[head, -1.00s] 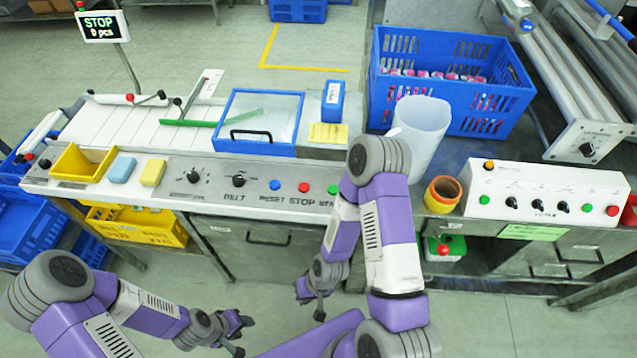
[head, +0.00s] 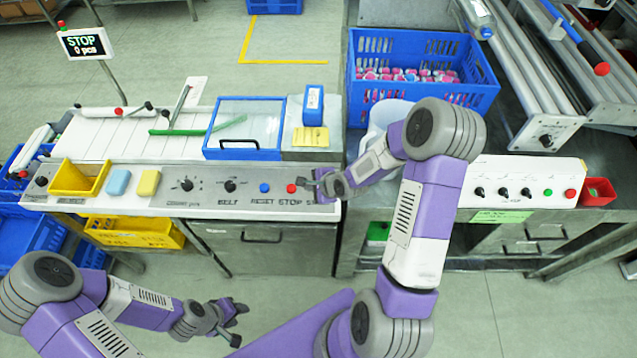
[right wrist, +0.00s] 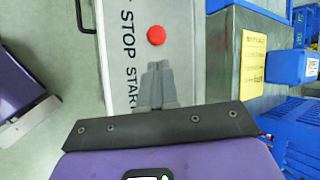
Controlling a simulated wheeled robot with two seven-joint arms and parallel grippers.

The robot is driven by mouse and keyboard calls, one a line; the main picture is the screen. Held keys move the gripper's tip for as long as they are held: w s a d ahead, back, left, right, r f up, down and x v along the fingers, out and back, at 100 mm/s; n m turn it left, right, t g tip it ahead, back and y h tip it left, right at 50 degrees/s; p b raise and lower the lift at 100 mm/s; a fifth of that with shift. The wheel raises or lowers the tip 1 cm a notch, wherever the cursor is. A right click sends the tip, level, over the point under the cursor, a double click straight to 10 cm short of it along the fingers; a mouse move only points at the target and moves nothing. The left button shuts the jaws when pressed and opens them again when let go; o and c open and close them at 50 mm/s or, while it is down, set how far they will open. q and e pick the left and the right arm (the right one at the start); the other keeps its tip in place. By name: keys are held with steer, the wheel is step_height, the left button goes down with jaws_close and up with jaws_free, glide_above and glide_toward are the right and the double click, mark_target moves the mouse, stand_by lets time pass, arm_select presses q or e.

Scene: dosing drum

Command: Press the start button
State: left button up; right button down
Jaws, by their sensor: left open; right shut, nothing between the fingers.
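The control panel (head: 171,204) runs along the front of the machine, with a blue RESET button (head: 264,188) and a red STOP button (head: 291,188). The STOP button also shows in the right wrist view (right wrist: 156,36). The START label (right wrist: 131,88) is beside my right gripper (right wrist: 154,66); the start button itself is hidden behind the fingers. In the head view my right gripper (head: 311,184) is shut and empty over the panel's right end, just right of STOP. I cannot tell whether it touches the button. My left gripper (head: 240,325) is open and empty, low in front of the cabinet.
The display (head: 86,43) reads STOP, 0 pcs. A blue crate (head: 425,75) stands behind my right arm. A second control box (head: 527,180) is at right.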

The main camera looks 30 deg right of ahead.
steer(key=w+d+r+m+t, duration=0.1)
steer(key=w+d+r+m, duration=0.1)
steer(key=d+r+m, duration=0.1)
steer(key=shift+d+r+m+h, duration=0.4)
steer(key=shift+d+r, duration=0.25)
steer(key=shift+r, duration=0.05)
steer(key=shift+f, duration=0.1)
step_height(320, 180, down, 8)
steer(key=b, duration=0.7)
steer(key=shift+f+b, duration=0.3)
steer(key=shift+b, duration=0.2)
stand_by(1.0)
steer(key=shift+f, duration=0.45)
